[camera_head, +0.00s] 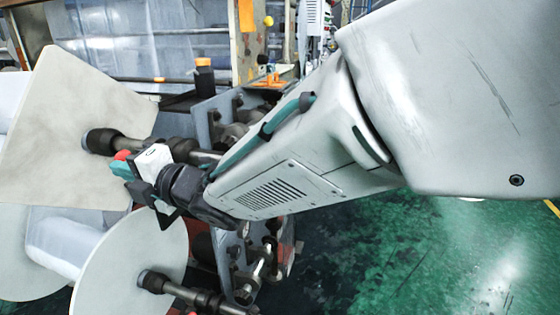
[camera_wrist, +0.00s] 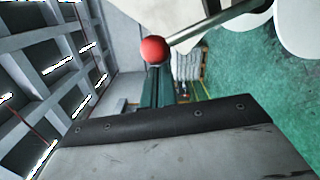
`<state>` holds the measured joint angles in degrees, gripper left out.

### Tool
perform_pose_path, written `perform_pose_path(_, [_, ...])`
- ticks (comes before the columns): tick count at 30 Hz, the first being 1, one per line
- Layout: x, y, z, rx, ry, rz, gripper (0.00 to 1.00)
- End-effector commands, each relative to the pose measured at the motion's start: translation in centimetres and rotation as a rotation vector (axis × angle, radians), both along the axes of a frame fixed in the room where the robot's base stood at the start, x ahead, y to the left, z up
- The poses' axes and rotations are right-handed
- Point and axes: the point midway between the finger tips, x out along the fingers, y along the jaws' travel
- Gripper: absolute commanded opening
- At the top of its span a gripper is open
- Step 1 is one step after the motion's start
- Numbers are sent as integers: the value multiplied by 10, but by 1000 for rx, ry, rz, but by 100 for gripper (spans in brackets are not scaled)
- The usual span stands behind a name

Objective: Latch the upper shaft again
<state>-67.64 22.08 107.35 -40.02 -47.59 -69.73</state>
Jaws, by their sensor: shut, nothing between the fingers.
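The upper shaft (camera_head: 128,145) runs from a large pale plate (camera_head: 75,135) towards the machine frame, and my gripper hides part of it. A red ball knob (camera_head: 122,155) shows just beyond my gripper (camera_head: 120,171). In the wrist view the red knob (camera_wrist: 154,49) sits on the end of a metal rod (camera_wrist: 222,22) that slants up to the right. My gripper's teal fingers (camera_wrist: 154,80) are shut and empty, with their tips close to the knob's near side. I cannot tell if they touch it. The latch itself is hidden behind my gripper and arm.
A lower shaft (camera_head: 180,292) with a round pale disc (camera_head: 135,262) lies below. The grey frame plates (camera_head: 203,120) stand close to my wrist. A yellow post (camera_head: 246,40) stands behind. The green floor (camera_head: 440,255) at the right is clear.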

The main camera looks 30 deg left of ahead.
Motion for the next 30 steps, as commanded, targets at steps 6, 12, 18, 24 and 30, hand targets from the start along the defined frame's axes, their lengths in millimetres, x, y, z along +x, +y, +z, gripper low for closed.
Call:
perform_pose_path(6, [11, 9, 12, -24, 152, 12, 0])
perform_pose_path(12, [25, 12, 17, -25, 149, 12, 0])
perform_pose_path(18, [34, 12, 19, -24, 148, 12, 0])
perform_pose_path(24, [39, 12, 20, -23, 149, 10, 0])
perform_pose_path(30, [40, 13, 21, -23, 148, 8, 0])
